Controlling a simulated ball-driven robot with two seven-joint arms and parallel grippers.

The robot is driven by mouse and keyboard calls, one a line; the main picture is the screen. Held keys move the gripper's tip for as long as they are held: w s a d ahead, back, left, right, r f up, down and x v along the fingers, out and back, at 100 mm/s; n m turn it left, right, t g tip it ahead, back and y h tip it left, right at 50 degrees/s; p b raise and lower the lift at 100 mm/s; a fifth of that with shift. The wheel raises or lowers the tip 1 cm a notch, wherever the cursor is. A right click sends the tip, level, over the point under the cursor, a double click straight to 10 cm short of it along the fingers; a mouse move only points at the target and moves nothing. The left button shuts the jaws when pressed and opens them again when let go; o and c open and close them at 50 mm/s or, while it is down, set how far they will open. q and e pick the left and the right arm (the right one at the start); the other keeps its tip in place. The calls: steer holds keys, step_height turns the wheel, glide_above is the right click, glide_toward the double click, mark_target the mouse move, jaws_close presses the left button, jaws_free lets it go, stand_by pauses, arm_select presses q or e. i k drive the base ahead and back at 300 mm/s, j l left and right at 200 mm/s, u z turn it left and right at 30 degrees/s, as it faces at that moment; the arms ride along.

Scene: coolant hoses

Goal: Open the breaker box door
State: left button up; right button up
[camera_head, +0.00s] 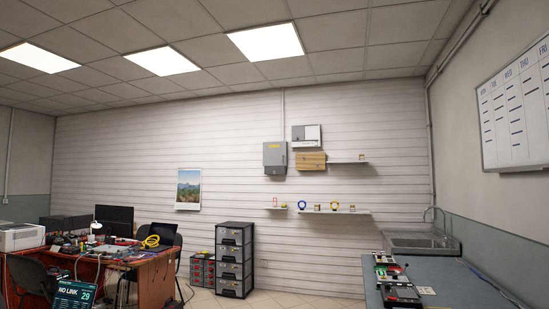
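A grey wall box (275,162) with a small yellow label near its top hangs on the far slatted wall, right of the picture's middle. It looks like the breaker box, and its front appears shut. A thin conduit runs from the ceiling down to it. It is small in the view, so I cannot make out a handle or latch. Neither of my grippers is in view.
A white-and-grey box (306,131) and a wooden box (311,161) hang beside it. Shelves (342,211) hold small items. Below stand a drawer tower (234,259), a cluttered desk (157,272) at left, and a workbench (455,286) with a sink (420,240) at right.

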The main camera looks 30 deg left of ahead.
mark_target(273, 152)
steer(key=i+j+u, duration=0.3)
steer(key=i+u, duration=0.25)
steer(key=i, duration=0.2)
steer(key=i+j+u, duration=0.1)
steer(key=i+u, duration=0.25)
steer(key=i, duration=1.75)
steer(key=i+j, duration=0.1)
steer(key=i, duration=2.55)
steer(key=i+j, duration=0.1)
steer(key=i, duration=2.5)
steer(key=l+z, duration=0.05)
